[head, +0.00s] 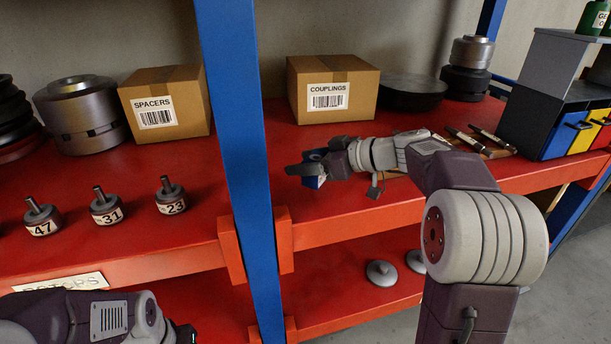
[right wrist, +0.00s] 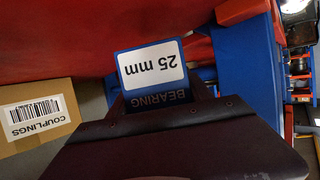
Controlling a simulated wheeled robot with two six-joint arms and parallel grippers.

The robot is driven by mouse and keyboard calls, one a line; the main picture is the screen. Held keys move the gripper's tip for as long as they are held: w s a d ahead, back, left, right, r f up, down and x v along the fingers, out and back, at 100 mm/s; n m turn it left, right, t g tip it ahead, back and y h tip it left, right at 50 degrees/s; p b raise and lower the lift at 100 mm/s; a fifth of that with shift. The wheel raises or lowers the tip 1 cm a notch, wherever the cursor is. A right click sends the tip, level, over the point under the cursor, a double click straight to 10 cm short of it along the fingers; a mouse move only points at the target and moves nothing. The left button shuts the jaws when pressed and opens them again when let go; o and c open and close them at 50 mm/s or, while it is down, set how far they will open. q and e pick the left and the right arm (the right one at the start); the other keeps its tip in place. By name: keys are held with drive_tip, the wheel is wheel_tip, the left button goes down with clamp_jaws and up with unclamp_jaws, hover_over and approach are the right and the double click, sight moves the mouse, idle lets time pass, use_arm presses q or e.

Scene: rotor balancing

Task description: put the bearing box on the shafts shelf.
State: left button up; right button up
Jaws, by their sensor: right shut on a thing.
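My right gripper (head: 308,170) is shut on the blue bearing box (head: 315,183) over the red shelf right of the blue post. In the head view the gripper hides most of the box. In the right wrist view the box (right wrist: 152,70) sits between the fingers, its white "25 mm" label and the word "BEARING" upside down. I cannot tell whether the box touches the shelf. Slender shafts (head: 487,135) lie farther right on this red shelf (head: 335,228). No shafts label is readable. My left arm shows at the bottom left; its gripper is out of view.
A couplings carton (head: 330,88) stands behind my right gripper. The blue post (head: 240,150) is close on its left. Left of it are a spacers carton (head: 165,102) and numbered rotors (head: 107,207). A drawer unit (head: 560,125) stands right. The shelf's front strip looks clear near the post.

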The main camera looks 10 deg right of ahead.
wheel_tip(320, 180, down, 4)
drive_tip(key=shift+r+b, duration=0.2)
drive_tip(key=shift+b, duration=0.2)
drive_tip(key=shift+f+b, duration=0.15)
drive_tip(key=shift+b, duration=0.15)
drive_tip(key=o, duration=1.5)
drive_tip(key=shift+r+p, duration=0.4)
drive_tip(key=shift+p, duration=0.15)
drive_tip(key=p+v, duration=0.1)
drive_tip(key=v, duration=1.1)
drive_tip(key=shift+s+f, duration=0.1)
drive_tip(key=shift+f, duration=0.05)
